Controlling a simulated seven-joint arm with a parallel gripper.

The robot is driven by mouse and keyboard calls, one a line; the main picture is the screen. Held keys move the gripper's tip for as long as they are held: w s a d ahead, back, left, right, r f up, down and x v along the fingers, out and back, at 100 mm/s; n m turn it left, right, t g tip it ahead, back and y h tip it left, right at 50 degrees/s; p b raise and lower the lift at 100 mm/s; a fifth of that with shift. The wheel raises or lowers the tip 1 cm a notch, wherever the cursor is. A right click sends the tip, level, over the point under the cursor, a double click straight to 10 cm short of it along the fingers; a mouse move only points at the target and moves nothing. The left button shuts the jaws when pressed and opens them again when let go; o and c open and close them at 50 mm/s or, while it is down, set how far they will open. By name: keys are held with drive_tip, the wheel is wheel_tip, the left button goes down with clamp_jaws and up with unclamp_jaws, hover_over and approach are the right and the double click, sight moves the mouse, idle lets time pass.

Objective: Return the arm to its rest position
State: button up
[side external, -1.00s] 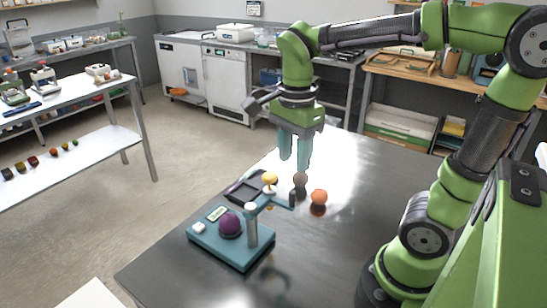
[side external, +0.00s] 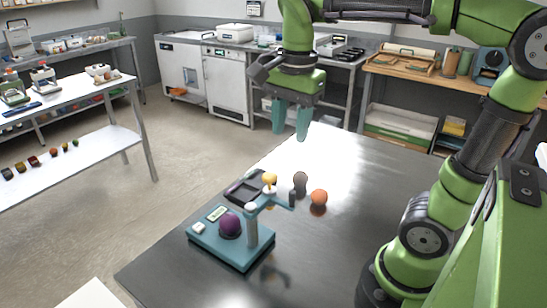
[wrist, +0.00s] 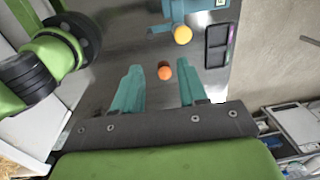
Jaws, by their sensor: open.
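My gripper (side external: 290,131) is open and empty, fingers pointing down, well above the dark metal table (side external: 370,200). In the wrist view my gripper (wrist: 161,84) shows its two teal fingers apart, with an orange ball (wrist: 165,73) visible far below between them. No finger touches any of these.
A black tray (side external: 243,188) lies behind the stand. A white table (side external: 75,88) stands at the left. A wooden bench (side external: 415,67) and a white cabinet (side external: 227,82) stand at the back. The air around my gripper is clear.

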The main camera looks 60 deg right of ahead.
drive_tip(key=s+a+f+n+t+y, duration=0.2)
drive_tip(key=f+n+t, duration=0.3)
drive_tip(key=n, duration=0.9)
drive_tip(key=shift+s+a+f+t, duration=0.25)
drive_tip(key=shift+s+t, duration=0.45)
drive_tip(key=shift+s, duration=0.2)
